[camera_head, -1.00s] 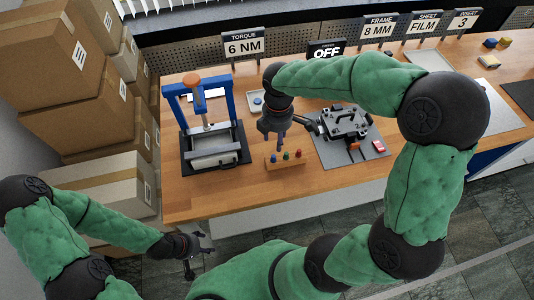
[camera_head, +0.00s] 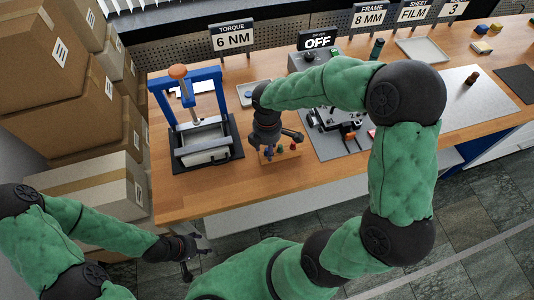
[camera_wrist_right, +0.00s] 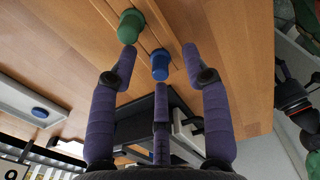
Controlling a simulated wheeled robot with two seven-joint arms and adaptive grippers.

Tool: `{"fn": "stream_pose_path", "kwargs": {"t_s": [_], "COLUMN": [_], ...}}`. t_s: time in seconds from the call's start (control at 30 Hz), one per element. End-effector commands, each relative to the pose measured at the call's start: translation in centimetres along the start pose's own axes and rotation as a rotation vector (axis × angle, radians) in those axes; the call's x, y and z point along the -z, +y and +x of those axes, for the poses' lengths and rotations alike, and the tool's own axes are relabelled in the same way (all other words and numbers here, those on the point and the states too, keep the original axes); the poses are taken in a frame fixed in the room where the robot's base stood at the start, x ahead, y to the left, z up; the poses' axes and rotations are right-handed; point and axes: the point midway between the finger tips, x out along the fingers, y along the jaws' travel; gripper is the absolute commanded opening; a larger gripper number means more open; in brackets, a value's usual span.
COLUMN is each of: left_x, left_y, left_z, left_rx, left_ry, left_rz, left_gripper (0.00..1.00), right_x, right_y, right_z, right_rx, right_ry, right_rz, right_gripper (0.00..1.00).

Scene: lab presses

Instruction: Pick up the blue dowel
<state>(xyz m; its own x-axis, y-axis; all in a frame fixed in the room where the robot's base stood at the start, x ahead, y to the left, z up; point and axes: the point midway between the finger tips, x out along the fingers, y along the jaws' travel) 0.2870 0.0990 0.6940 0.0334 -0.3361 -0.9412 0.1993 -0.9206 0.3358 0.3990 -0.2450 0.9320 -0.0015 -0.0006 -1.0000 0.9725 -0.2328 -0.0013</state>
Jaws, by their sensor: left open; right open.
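The blue dowel (camera_wrist_right: 160,66) stands upright in a wooden rack (camera_wrist_right: 153,30), beside the green dowel (camera_wrist_right: 130,26). The rack also shows in the head view (camera_head: 288,156), where the red dowel (camera_head: 293,146) stands at its right end. My right gripper (camera_head: 268,148) is open over the left part of the rack. In the right wrist view its fingers spread around the blue dowel's end, with nothing clamped; contact cannot be told. In the head view the fingers partly cover the blue dowel. My left gripper (camera_head: 190,260) is open and empty, low in front of the table.
A blue-framed press (camera_head: 196,125) stands left of the rack. A black fixture (camera_head: 328,119) on a grey mat stands to the right, near my right forearm. A small tray (camera_head: 247,93) lies behind the rack. The table's front edge is close by.

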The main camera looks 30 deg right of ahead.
Motion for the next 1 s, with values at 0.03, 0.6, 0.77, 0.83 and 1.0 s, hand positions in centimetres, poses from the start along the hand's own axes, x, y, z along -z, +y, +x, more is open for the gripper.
{"fn": "stream_pose_path", "kwargs": {"t_s": [0.03,0.6,0.77,0.83,1.0], "left_x": [0.02,0.02,0.02,0.02,0.01], "left_y": [-0.12,-0.11,-0.11,-0.1,-0.01], "left_z": [0.34,0.29,0.3,0.28,0.02], "left_rx": [0.0,0.0,0.0,0.0,0.0], "left_ry": [0.0,0.0,0.0,0.0,0.0], "left_rz": [0.0,0.0,0.0,0.0,0.0], "left_gripper": [0.6,0.6,0.6,0.6,0.6], "right_x": [-0.01,-0.01,0.0,0.0,0.0], "right_y": [0.01,0.04,0.04,0.04,0.09], "right_z": [0.74,0.97,0.97,0.91,0.11], "right_rx": [0.0,-0.001,-0.001,-0.001,-0.003], "right_ry": [0.0,0.001,0.001,0.001,0.001], "right_rz": [0.0,0.001,0.001,0.001,0.001], "right_gripper": [0.48,0.0,0.0,0.0,0.0]}}
